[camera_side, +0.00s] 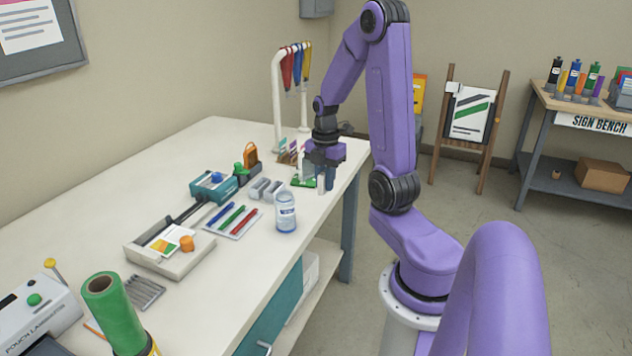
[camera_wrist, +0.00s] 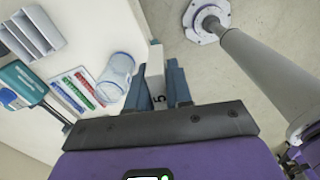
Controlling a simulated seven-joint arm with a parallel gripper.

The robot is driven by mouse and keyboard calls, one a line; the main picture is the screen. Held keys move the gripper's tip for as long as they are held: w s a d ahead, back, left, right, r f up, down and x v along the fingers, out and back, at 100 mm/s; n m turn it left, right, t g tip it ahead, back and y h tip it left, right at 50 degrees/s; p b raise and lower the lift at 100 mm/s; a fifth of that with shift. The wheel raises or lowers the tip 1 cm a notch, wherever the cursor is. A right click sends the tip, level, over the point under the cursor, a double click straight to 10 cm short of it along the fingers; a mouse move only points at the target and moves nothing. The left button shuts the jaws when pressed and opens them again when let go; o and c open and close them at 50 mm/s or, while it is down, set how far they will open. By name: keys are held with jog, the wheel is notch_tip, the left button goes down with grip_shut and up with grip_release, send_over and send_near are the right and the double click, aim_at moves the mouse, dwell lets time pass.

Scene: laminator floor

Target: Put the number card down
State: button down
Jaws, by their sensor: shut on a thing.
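My gripper (camera_side: 325,178) is over the far right part of the white table, near its edge. In the wrist view, my gripper (camera_wrist: 160,85) has its blue-grey fingers shut on a white number card (camera_wrist: 154,68). A dark mark like a 5 shows near the card's lower end. In the side view, a narrow pale piece between the fingers seems to be the card (camera_side: 321,186), mostly hidden. A green and white item (camera_side: 303,181) lies just left of the fingers. I cannot tell whether the card touches the table.
A white rack (camera_side: 278,85) stands behind my gripper. Open floor lies right of the table.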

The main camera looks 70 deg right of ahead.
jog(key=w+a+n, duration=0.2)
jog(key=w+a, duration=0.1)
jog(key=a, duration=1.8)
jog(key=w+f, duration=0.3)
jog(key=w, duration=0.1)
jog(key=w+d+f, duration=0.1)
jog(key=w+f, duration=0.1)
jog(key=w, duration=0.2)
jog(key=w+f, duration=0.3)
jog(key=w, duration=0.1)
jog(key=shift+w+d+f, duration=0.25)
jog(key=shift+w+f, duration=0.4)
jog(key=shift+f, duration=1.6)
jog(key=shift+f, duration=0.15)
jog(key=c, duration=1)
grip_release()
jog(key=shift+c, duration=0.2)
